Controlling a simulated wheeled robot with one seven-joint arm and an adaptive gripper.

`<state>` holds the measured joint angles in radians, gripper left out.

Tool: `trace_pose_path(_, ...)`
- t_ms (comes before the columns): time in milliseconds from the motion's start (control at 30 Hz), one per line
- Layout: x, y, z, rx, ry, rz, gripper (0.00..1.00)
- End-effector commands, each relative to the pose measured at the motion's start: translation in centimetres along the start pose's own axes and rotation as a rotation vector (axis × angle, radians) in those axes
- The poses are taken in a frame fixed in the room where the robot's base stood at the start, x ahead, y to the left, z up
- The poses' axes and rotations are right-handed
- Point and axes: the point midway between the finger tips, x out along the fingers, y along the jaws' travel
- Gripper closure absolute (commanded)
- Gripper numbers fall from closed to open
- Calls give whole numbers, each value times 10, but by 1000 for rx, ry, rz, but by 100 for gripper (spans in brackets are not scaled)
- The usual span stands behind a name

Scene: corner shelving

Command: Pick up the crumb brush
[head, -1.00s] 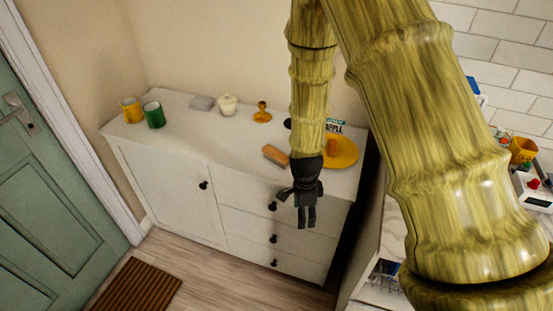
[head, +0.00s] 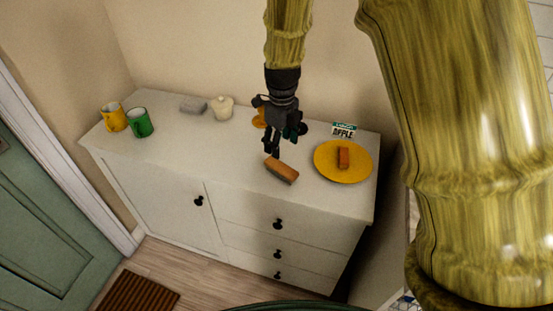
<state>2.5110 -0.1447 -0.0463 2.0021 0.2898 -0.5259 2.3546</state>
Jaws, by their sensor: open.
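The crumb brush (head: 282,171) has a wooden orange-brown back with a dark lower side. It lies on the white cabinet top, left of the yellow plate. My gripper (head: 270,148) is open and empty, pointing down just behind and above the brush's left end in the head view. Whether the fingers touch the brush cannot be told, but they do not appear to be around it.
The yellow plate (head: 326,171) holds a small orange-brown block (head: 343,158). An apple-labelled box (head: 344,130) stands behind it. A yellow mug (head: 114,117), green mug (head: 139,122), grey block (head: 193,104) and white pot (head: 222,108) stand left. The cabinet's front middle (head: 215,160) is clear.

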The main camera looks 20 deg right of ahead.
Motion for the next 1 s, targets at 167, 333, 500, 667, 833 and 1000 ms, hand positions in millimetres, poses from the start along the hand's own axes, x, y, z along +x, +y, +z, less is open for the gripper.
trace_pose_path(167,14,1,0,1,3,4,39)
trace_pose_path(333,36,1,1,-1,2,3,39)
trace_pose_path(500,51,0,1,0,2,1,39)
trace_pose_path(667,56,0,0,1,1,1,39)
trace_pose_path(833,67,0,-2,1,2,3,39)
trace_pose_path(1000,84,2,-4,1,2,3,39)
